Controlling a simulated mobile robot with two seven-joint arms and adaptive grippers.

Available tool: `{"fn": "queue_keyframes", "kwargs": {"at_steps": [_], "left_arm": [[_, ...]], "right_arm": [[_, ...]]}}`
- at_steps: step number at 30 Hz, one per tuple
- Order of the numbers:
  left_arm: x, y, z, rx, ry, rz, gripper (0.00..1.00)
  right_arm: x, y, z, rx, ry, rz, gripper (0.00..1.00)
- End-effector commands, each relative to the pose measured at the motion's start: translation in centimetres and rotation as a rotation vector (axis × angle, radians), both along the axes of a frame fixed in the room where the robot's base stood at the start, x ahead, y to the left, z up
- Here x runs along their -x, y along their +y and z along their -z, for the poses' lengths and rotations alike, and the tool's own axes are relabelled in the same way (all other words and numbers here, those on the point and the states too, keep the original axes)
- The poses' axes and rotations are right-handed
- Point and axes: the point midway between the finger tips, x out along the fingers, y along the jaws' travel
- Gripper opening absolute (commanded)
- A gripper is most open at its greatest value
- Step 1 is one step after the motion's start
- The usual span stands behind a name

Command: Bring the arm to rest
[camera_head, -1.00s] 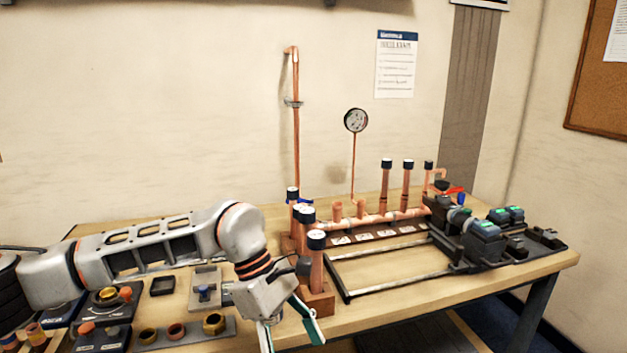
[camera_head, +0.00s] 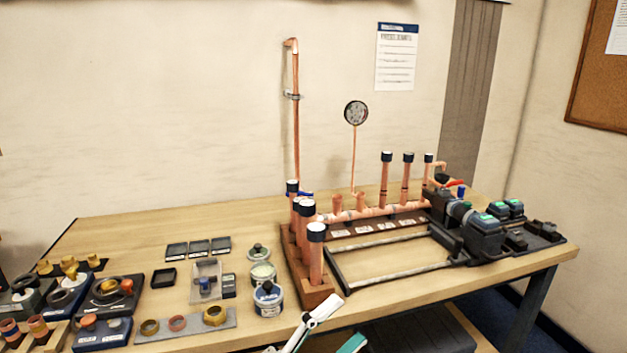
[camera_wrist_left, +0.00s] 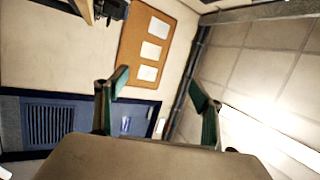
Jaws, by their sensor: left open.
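My left gripper (camera_head: 340,322) shows at the bottom middle of the head view, just off the table's front edge, with its two fingers apart. The rest of that arm is out of the head view. In the left wrist view, the gripper (camera_wrist_left: 157,80) has its green-lined fingers spread wide with nothing between them; the wall and ceiling lie beyond. The copper manifold (camera_head: 380,216) stands on the table behind the gripper, apart from it. My right gripper is in neither view.
The wooden table (camera_head: 130,228) carries a copper pipe rack (camera_head: 312,290), tins (camera_head: 267,300), a ring strip (camera_head: 185,327) and a dark metal frame (camera_head: 395,275). A corkboard (camera_wrist_left: 150,45) hangs on the wall. The floor right of the table looks clear.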

Motion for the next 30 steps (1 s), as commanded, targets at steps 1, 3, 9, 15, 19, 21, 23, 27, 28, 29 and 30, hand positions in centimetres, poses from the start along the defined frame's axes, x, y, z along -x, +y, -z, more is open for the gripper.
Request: {"fn": "queue_keyframes", "kwargs": {"at_steps": [1, 3, 9, 15, 19, 21, 23, 27, 28, 29, 30], "left_arm": [[-0.6, 1.8, 2.4, 0.044, 0.128, -0.053, 0.68], [-1.3, 4.5, 5.7, 0.111, 0.305, -0.127, 0.68], [0.2, 12.6, 16.9, 0.281, 0.778, -0.339, 0.68], [5.9, 19.4, 27.0, 0.424, 1.162, -0.532, 0.68], [10.1, 22.6, 31.5, 0.493, 1.339, -0.631, 0.68], [11.9, 23.7, 33.1, 0.518, 1.403, -0.671, 0.68], [13.0, 24.4, 34.0, 0.535, 1.442, -0.694, 0.68], [14.2, 25.1, 34.9, 0.552, 1.483, -0.719, 0.68], [14.3, 25.1, 34.9, 0.553, 1.485, -0.721, 0.68], [14.3, 25.1, 34.9, 0.553, 1.485, -0.722, 0.68], [14.3, 25.1, 34.9, 0.552, 1.486, -0.721, 0.68]], "right_arm": [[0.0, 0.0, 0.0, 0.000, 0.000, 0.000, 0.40], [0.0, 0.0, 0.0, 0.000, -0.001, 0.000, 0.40], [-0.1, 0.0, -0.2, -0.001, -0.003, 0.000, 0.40], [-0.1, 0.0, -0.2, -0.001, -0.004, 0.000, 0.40], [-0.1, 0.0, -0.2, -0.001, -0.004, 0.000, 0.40], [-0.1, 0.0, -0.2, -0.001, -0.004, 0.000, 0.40], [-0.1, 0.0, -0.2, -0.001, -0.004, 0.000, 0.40], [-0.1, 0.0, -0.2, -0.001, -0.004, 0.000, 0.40], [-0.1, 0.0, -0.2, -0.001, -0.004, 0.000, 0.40], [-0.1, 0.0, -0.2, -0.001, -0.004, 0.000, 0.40], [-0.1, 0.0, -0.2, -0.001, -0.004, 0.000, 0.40]]}}
